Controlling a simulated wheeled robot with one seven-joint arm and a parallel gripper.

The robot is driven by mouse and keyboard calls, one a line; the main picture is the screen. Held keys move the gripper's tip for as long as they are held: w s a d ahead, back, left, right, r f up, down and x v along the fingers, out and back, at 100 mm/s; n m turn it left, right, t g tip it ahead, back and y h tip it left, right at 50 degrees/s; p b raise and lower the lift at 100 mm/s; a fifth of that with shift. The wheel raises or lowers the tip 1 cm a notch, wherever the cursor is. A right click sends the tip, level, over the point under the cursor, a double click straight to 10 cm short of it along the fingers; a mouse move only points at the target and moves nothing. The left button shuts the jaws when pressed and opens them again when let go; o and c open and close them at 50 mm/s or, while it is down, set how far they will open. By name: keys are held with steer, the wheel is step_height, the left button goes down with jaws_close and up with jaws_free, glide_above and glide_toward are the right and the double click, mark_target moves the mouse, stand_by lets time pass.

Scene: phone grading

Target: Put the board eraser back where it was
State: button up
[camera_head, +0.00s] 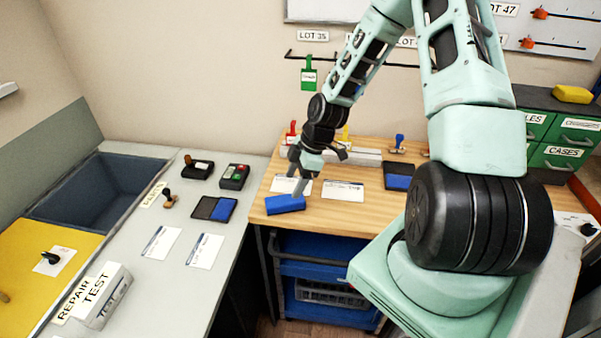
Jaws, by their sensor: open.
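A blue block (285,204), which looks like the board eraser, lies at the front left edge of the wooden table (336,206). My gripper (299,184) is open, with its fingers pointing down just above and behind the blue block. Nothing shows between the fingers. I cannot tell whether a fingertip touches the block.
White cards (343,190) and a blue ink pad (398,177) lie on the wooden table. A rack with coloured stamps stands behind. The grey counter (187,276) at left holds cards, stamps and an open bin (68,225). A yellow block (573,94) sits on the green cabinet.

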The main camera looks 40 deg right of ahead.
steer(key=s+a+r+m+g+h, duration=0.1)
steer(key=s+a+r, duration=0.2)
steer(key=a+r, duration=0.4)
steer(key=s+a+r+g+h, duration=0.1)
steer(key=s+a+r, duration=0.35)
steer(key=a, duration=0.45)
steer(key=s+a+r+m, duration=0.1)
steer(key=s+a+r, duration=0.2)
steer(key=s+a, duration=0.2)
steer(key=s+a+r+m+h, duration=0.1)
steer(key=s+a+r, duration=0.3)
steer(key=s, duration=0.6)
steer(key=shift+s+a+r+m, duration=0.15)
steer(key=shift+a+r+m, duration=0.1)
steer(key=shift+a+m, duration=0.65)
steer(key=shift+a, duration=0.2)
step_height(320, 180, down, 8)
steer(key=b, duration=0.8)
steer(key=shift+r, duration=0.15)
